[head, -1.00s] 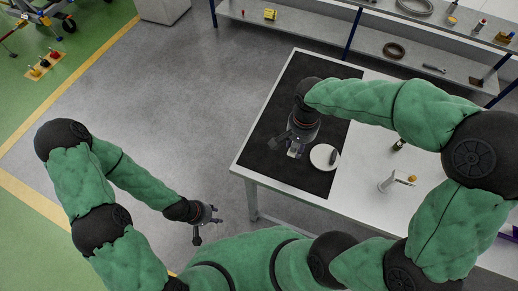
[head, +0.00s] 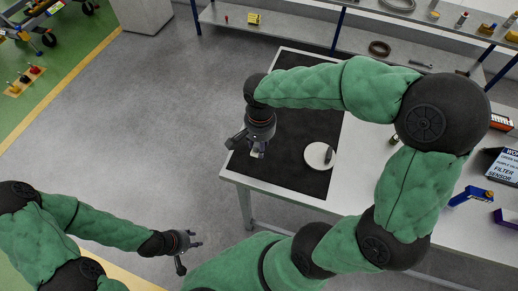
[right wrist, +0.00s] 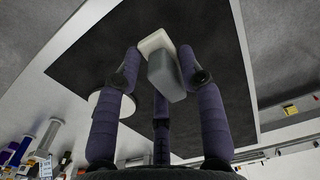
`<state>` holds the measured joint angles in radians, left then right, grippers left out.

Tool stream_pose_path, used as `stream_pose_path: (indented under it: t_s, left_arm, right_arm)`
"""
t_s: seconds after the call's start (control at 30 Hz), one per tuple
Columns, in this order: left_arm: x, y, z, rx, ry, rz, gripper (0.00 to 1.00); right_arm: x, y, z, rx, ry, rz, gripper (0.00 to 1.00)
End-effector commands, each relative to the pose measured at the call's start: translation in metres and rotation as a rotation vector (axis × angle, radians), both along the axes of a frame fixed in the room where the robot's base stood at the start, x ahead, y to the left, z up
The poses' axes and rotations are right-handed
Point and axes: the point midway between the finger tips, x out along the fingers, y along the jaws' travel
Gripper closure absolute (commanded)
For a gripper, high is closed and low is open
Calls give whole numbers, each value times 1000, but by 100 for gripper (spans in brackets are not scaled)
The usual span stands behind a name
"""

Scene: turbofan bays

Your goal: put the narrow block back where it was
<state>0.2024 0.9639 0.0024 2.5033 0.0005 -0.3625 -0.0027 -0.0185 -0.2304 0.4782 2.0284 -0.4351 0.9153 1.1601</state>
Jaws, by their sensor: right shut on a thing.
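My right gripper (head: 250,145) hangs over the left part of the dark mat, near the table's left edge. In the right wrist view it (right wrist: 160,62) is shut on a grey block (right wrist: 166,78) between its fingers. A pale, white-looking block-shaped piece (right wrist: 154,42) shows just beyond the grey block; I cannot tell whether the two touch. In the head view the held block is mostly hidden by the gripper. My left gripper (head: 183,250) is open and empty over the floor, away from the table.
The dark mat (head: 290,178) covers the table's left part. A labelled box (head: 503,166) and a blue item (head: 468,196) stand on the table's right side. A shelf runs behind.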

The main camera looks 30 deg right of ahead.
Motion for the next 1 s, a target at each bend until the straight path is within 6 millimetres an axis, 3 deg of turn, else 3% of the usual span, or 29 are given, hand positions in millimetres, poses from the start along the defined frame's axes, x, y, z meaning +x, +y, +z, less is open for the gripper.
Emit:
stream_pose_path:
  t_s: [0.03,0.1,0.47,0.7,1.0]
  left_arm:
    - [0,0,-7,0,0,0,60]
    - [0,0,-11,0,0,0,60]
    - [0,0,-18,0,0,0,60]
    - [0,0,-29,0,0,0,60]
    - [0,0,-29,0,0,0,60]
  right_arm:
    - [5,-4,-14,0,6,0,87]
    - [13,-8,-25,0,6,0,87]
    - [31,-18,-46,0,3,1,87]
    - [34,-20,-78,1,3,2,87]
    - [34,-20,-80,1,1,2,87]
